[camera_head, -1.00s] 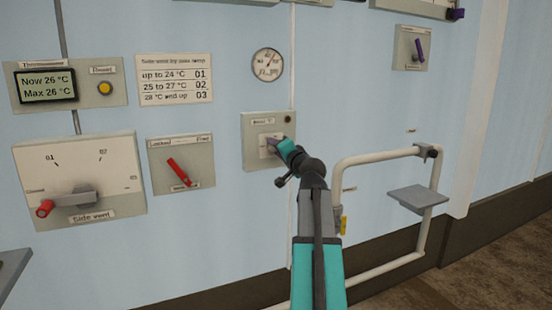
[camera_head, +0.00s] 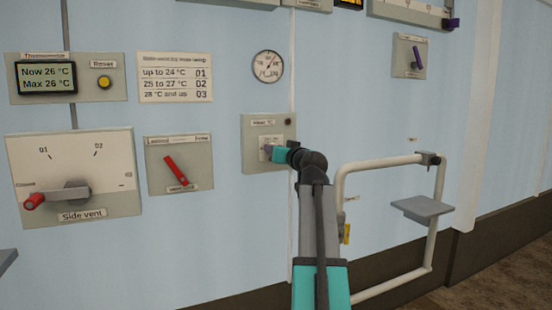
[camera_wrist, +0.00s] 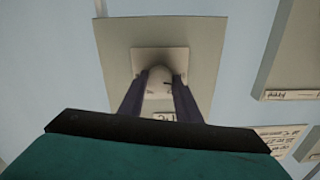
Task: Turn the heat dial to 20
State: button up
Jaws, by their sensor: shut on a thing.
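The heat dial's grey plate (camera_head: 255,126) is on the pale blue wall, with a small "Heat °C" label at its top and a dark round spot at upper right. My gripper (camera_head: 272,153) reaches it from the lower right. In the wrist view the light, rounded dial knob (camera_wrist: 159,82) sits on a paler square in the plate (camera_wrist: 198,35). My gripper's two dark fingers (camera_wrist: 159,97) stand on either side of the knob, shut on it. A small dark mark shows on the knob. The scale and the dial's setting cannot be read.
A side vent lever panel (camera_head: 115,160) and a red-handled lock panel (camera_head: 200,150) are to the left. A thermometer display (camera_head: 46,78) reads Now 26 °C. A round gauge (camera_head: 268,66) is above. A white pipe rail (camera_head: 385,162) with a grey shelf (camera_head: 422,208) stands at right.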

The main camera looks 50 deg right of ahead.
jog(key=shift+f+n+b, duration=0.2)
jog(key=shift+n+b, duration=0.35)
jog(key=shift+n, duration=0.35)
jog(key=o, duration=1.1)
jog(key=shift+r, duration=0.15)
jog(key=shift+c, duration=0.2)
jog(key=shift+s, duration=0.1)
jog(key=p+v, duration=0.3)
jog(key=v, duration=1)
jog(key=shift+s+a, duration=0.2)
jog(key=shift+s, duration=0.15)
